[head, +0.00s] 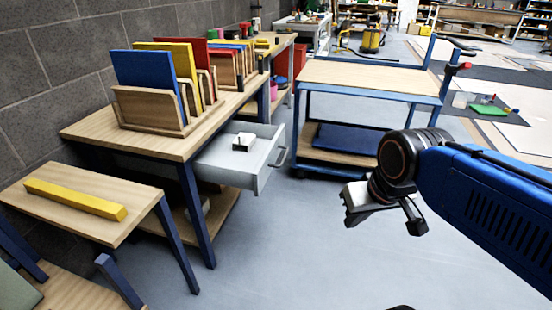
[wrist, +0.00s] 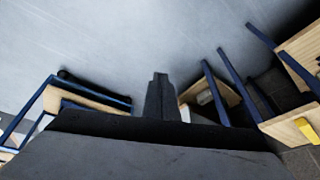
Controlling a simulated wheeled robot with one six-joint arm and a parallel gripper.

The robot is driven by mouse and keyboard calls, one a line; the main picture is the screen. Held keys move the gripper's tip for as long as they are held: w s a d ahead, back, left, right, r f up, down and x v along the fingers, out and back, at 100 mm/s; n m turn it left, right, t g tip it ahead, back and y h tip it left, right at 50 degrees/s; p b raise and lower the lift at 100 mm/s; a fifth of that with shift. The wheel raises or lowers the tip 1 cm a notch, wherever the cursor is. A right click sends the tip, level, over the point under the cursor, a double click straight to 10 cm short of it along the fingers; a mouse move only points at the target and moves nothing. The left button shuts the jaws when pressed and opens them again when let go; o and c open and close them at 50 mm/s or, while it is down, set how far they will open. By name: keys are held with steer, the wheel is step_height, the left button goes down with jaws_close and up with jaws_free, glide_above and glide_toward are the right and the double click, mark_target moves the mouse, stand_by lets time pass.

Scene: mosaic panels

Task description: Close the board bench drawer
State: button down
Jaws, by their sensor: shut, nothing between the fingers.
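The board bench (head: 85,130) stands along the wall at the left. Its light grey drawer (head: 262,180) is pulled out toward the trolley, with a bar handle (head: 282,146) on its front. A small white and dark object (head: 243,142) lies in the drawer. My gripper (head: 416,228) is in the air over the floor, right of the drawer and well apart from it. In the wrist view its fingers (wrist: 160,95) are together with nothing between them.
A blue-framed trolley (head: 370,76) stands behind and right of the drawer. A low table with a yellow bar (head: 75,199) is at the left front. Upright boards in wooden racks (head: 150,112) stand on the bench. The floor (head: 290,250) before the drawer is clear.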

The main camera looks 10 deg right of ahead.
steer(key=w+a+f+m+g+y, duration=0.4)
steer(key=w+a+m+y, duration=0.1)
steer(key=w+a, duration=0.1)
steer(key=m+t+y, duration=0.9)
steer(key=m+y, duration=0.1)
steer(key=m, duration=0.9)
glide_toward(268, 157)
steer(key=x, duration=0.6)
steer(key=shift+s+a+r, duration=0.1)
steer(key=shift+a+r, duration=0.1)
steer(key=shift+a, duration=0.1)
steer(key=x, duration=2.3)
steer(key=shift+a+r, duration=0.1)
steer(key=shift+a, duration=0.35)
steer(key=shift+d, duration=0.1)
